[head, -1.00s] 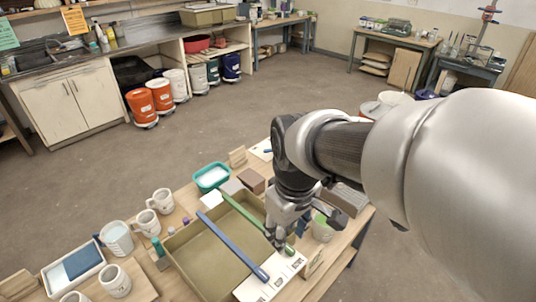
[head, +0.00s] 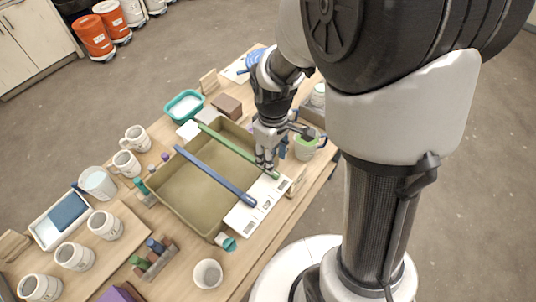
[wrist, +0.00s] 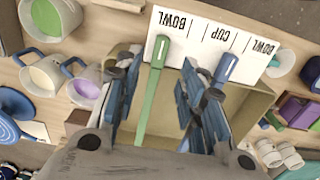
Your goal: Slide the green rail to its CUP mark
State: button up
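The green rail (head: 236,150) lies across the olive tray (head: 170,202), with its near end on the white card (head: 262,202). In the wrist view the green rail (wrist: 154,85) ends beside the card's left BOWL mark (wrist: 182,31). The CUP mark (wrist: 215,32) is right of it, and the blue rail (wrist: 227,68) ends farther right. My gripper (head: 265,167) is low at the green rail's near end. In the wrist view my gripper (wrist: 165,98) is open, with the rail between its fingers, nearer the left one. Contact is unclear.
Mugs (head: 135,138) and a pitcher (head: 98,183) stand left of the tray. A light green cup (head: 306,145) stands close right of my gripper. A teal tub (head: 184,105) and a brown block (head: 227,105) stand behind the tray.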

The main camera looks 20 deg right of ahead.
notch_tip(320, 180, down, 6)
jog(key=shift+f+b, duration=0.2)
jog(key=shift+b, duration=0.45)
grip_shut()
dwell(0.4)
